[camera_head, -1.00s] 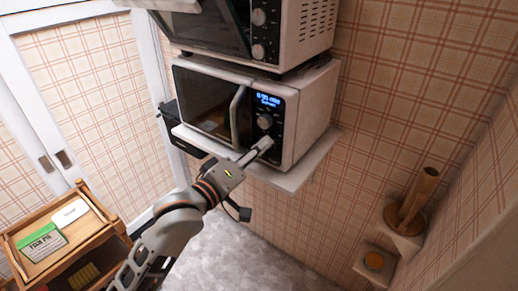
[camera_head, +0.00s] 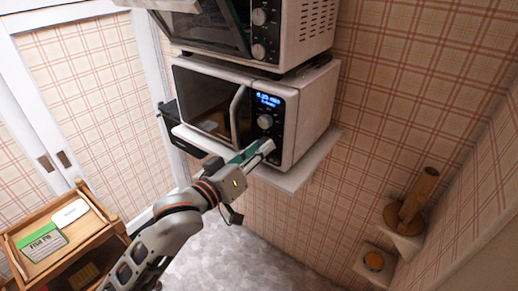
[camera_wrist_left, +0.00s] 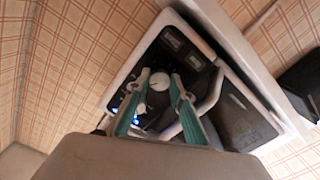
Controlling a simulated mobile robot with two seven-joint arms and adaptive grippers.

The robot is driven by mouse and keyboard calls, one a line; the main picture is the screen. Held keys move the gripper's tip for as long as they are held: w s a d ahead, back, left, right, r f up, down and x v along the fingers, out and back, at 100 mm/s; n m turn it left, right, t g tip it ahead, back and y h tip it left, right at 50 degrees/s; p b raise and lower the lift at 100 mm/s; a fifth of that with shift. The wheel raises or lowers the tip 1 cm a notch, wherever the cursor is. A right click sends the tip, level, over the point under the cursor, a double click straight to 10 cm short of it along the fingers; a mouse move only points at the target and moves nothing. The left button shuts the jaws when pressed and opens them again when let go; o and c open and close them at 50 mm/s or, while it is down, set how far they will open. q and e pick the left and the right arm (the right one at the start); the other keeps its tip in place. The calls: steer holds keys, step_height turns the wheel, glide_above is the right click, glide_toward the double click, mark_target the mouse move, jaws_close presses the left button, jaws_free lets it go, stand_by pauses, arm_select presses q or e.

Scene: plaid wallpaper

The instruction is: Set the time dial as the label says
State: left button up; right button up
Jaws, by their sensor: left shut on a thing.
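The white microwave (camera_head: 315,105) stands on a wall shelf, with a lit blue display (camera_head: 268,100) whose text is too small to read surely. Its upper dial (camera_head: 265,121) is free. My left gripper (camera_head: 267,146) is at the lower dial, which its fingers hide in the head view. In the left wrist view, the teal-padded fingers (camera_wrist_left: 160,84) are shut on the lower dial (camera_wrist_left: 158,82), one on each side. A green and white box labelled Fish Pie (camera_head: 43,242) lies on the wooden cart (camera_head: 20,230); its small print is unreadable. My right gripper is out of view.
The shelf edge (camera_head: 290,178) lies just below my gripper. A pale thing (camera_head: 212,122) shows inside the lower microwave. A wooden holder (camera_head: 412,210) stands on a small wall shelf at right.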

arm_select(q)
steer(key=shift+r+n, duration=0.15)
steer(key=shift+n, duration=14.95)
steer(key=o, duration=1.1)
